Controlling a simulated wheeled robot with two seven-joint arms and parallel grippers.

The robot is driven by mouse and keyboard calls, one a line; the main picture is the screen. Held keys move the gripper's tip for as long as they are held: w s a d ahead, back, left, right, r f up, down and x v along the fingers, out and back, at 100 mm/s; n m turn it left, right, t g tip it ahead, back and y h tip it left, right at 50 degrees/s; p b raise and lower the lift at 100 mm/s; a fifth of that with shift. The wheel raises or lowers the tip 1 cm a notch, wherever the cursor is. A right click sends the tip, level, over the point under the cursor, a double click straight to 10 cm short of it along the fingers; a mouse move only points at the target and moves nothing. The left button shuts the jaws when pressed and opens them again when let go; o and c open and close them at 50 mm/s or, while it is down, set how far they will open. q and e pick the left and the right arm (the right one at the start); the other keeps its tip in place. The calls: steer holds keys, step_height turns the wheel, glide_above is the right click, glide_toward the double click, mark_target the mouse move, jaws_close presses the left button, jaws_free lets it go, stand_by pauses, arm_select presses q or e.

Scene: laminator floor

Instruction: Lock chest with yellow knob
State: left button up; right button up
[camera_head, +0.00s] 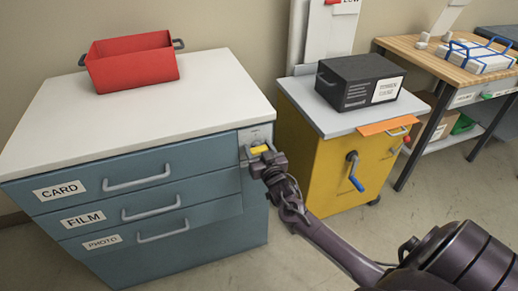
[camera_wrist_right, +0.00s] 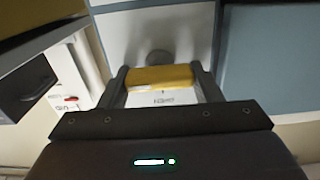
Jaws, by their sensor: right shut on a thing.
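The chest (camera_head: 200,179) is blue-grey with a white top and stands at the left in the head view. The yellow knob (camera_head: 259,149) is on the light plate at the chest's upper right front corner. My right gripper (camera_head: 257,158) is shut on the yellow knob, which also shows between the fingers in the right wrist view (camera_wrist_right: 161,78). The knob lies about crosswise between the two fingers there. Part of the plate is hidden behind the gripper. My left gripper is not in view.
A red bin (camera_head: 132,66) stands on the chest top. A yellow cabinet (camera_head: 322,150) with a blue crank (camera_head: 355,172) and a black box (camera_head: 358,82) on top stands right of the chest. A wooden bench (camera_head: 440,62) is farther right. Floor in front is clear.

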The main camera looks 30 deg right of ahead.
steer(key=o, duration=1)
steer(key=shift+s+a+f, duration=0.1)
steer(key=shift+s+a, duration=0.05)
steer(key=shift+s, duration=0.4)
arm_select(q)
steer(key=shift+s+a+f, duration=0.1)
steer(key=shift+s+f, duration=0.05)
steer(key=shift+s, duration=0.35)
arm_select(e)
steer(key=v, duration=0.6)
steer(key=shift+s, duration=0.35)
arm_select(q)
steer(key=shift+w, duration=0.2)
